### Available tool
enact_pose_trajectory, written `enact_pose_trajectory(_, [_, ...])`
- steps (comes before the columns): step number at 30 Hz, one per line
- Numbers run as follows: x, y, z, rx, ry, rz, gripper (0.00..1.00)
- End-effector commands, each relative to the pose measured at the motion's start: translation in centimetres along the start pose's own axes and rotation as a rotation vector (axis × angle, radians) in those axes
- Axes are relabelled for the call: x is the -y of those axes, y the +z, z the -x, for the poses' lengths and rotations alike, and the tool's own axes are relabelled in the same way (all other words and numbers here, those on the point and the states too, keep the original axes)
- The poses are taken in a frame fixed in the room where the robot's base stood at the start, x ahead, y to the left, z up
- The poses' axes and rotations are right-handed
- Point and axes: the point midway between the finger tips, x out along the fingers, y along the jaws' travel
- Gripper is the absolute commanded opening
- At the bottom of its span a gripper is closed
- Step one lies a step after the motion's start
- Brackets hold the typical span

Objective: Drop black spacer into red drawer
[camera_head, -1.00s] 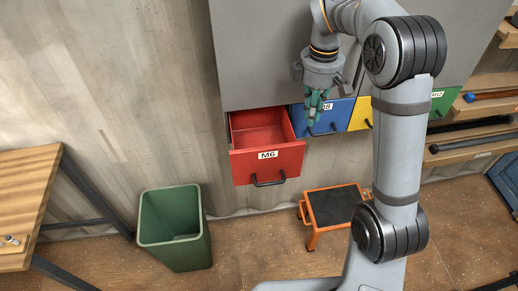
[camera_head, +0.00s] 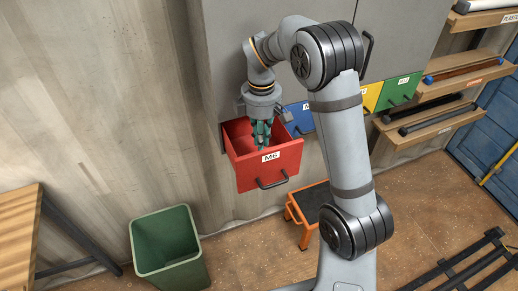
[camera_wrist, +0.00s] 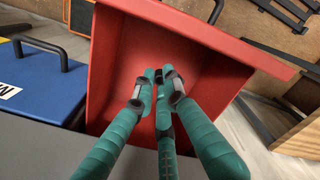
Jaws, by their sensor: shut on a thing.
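The red drawer (camera_head: 248,177), labelled M6, is pulled open from the grey cabinet; its inside also fills much of the wrist view (camera_wrist: 232,75). My gripper (camera_head: 262,146) points down over the drawer's opening, with its teal fingers at about the rim or inside it. In the wrist view the fingertips (camera_wrist: 161,82) of my gripper are drawn close together in front of the drawer's inside. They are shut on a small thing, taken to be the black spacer. I cannot make it out clearly from the dark finger pads. No other object shows on the visible drawer floor.
A blue drawer (camera_head: 300,120), a yellow drawer (camera_head: 372,97) and a green drawer (camera_head: 398,92) sit to the right. A green bin (camera_head: 165,245) and an orange step stool (camera_head: 304,217) stand below. Shelves (camera_head: 430,130) with bars are farther right.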

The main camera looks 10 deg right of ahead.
Motion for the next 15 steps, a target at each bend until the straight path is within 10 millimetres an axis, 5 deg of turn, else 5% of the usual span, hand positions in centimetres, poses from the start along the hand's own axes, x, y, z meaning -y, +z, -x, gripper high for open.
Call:
enact_pose_trajectory(9, [0.1, 0.0, -3.7, 0.000, -0.002, 0.001, 0.04])
enact_pose_trajectory(15, [0.1, -0.1, -3.8, -0.001, 0.001, 0.002, 0.04])
